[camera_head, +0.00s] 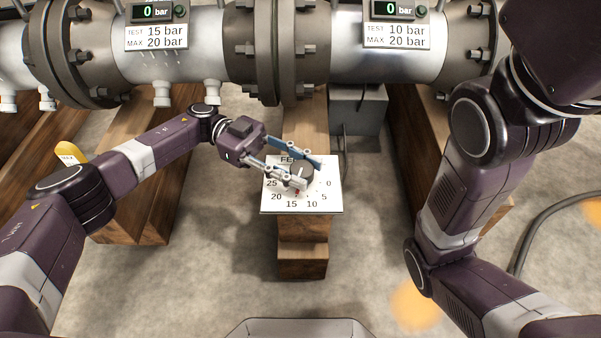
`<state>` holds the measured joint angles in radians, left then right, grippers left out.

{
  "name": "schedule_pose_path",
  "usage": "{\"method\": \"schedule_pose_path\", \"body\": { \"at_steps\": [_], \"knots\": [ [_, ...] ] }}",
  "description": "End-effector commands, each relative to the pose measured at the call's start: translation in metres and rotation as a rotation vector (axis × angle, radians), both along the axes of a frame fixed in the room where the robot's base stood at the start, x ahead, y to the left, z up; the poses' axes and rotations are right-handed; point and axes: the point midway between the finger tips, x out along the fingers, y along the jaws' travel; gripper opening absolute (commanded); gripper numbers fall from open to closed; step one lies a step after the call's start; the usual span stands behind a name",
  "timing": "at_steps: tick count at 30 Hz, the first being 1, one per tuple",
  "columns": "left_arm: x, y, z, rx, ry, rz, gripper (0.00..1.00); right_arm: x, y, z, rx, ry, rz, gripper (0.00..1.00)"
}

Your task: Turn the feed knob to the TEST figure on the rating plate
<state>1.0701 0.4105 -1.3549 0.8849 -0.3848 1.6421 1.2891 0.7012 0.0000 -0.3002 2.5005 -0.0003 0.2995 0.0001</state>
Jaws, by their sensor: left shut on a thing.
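The feed knob (303,170) is a dark round knob on a white dial plate (335,205) marked 0 to 25. My left gripper (301,177) is shut on the knob and hides part of it and of the dial heading. A small red mark shows below the knob, near the 15; its exact reading is too small to tell. The left rating plate (156,37) reads TEST 15 bar, MAX 20 bar. The right rating plate (397,36) reads TEST 10 bar, MAX 20 bar. My right arm is at the right; its gripper is out of view.
A flanged metal pipe spool (206,45) spans the back on wooden beams (135,125). Green displays (151,11) above the rating plates read 0 bar. A grey box (358,112) stands behind the dial. A dark cable (535,228) curves over the floor at the right.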

Motion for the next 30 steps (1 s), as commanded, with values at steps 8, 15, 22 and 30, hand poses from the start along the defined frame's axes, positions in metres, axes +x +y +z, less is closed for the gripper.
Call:
{"method": "schedule_pose_path", "body": {
  "at_steps": [8,15,22,30],
  "knots": [
    [-0.0017,-0.0027,0.0021,-0.006,0.000,-0.013,0.08,-0.0003,0.0001,-0.0013,-0.001,-0.001,0.000,0.40],
    [-0.0019,-0.0031,0.0019,-0.006,0.000,-0.013,0.41,-0.0002,0.0001,-0.0013,-0.001,-0.001,0.000,0.40],
    [-0.0011,-0.0017,0.0010,-0.004,0.000,-0.010,0.51,-0.0003,0.0001,-0.0014,-0.001,-0.001,0.000,0.40],
    [0.0035,0.0037,0.0004,-0.001,0.000,-0.006,0.51,0.0018,-0.0003,-0.0014,0.001,0.004,0.000,0.40]
  ]
}}
